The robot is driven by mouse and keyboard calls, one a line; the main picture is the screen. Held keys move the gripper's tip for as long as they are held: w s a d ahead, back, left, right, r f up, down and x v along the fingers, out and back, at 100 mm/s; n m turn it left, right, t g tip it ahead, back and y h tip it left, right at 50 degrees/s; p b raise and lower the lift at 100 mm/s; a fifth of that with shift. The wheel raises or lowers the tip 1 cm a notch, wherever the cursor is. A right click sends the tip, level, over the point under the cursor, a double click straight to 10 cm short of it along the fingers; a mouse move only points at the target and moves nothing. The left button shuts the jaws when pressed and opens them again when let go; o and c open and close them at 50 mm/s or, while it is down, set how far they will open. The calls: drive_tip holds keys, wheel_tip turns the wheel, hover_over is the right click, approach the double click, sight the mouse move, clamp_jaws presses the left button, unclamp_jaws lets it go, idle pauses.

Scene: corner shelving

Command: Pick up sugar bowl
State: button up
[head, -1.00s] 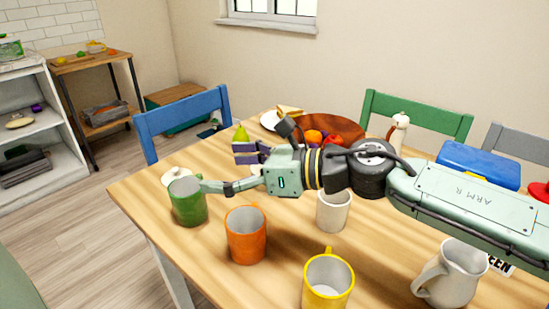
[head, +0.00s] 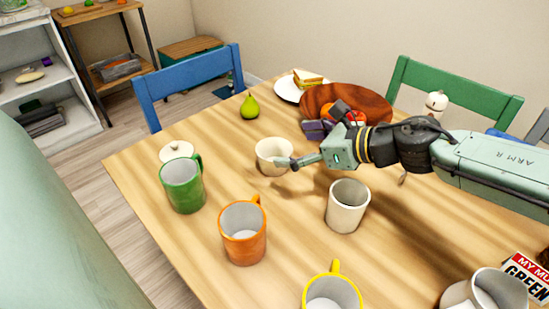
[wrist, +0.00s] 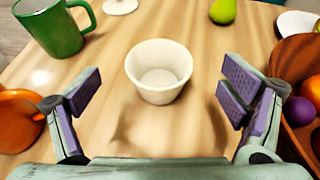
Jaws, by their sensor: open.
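The sugar bowl appears to be the small cream bowl (head: 272,157) without a lid, upright on the wooden table. In the wrist view the bowl (wrist: 160,75) is empty inside and lies ahead of the fingers, roughly midway between them. My gripper (head: 302,145) is open, its purple-padded fingers (wrist: 162,92) spread wide on either side with nothing held. In the head view one finger overlaps the bowl's right edge; I cannot tell whether it touches. A cream lid (head: 176,152) lies on the table behind the green mug.
A green mug (head: 183,186), an orange mug (head: 243,235), a white cup (head: 346,208) and a yellow mug (head: 332,294) stand nearer. A pear (head: 250,106) stands behind the bowl. A brown fruit bowl (head: 372,102) is close on the right. Bare table lies left of the pear.

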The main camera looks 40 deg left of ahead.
sight(262, 149)
drive_tip(key=x, duration=0.2)
drive_tip(key=f+p+x, duration=0.1)
drive_tip(key=x, duration=0.2)
drive_tip(key=shift+d, duration=0.15)
drive_tip(key=shift+r, duration=0.1)
drive_tip(key=c, duration=1.4)
drive_tip(key=shift+c, duration=0.2)
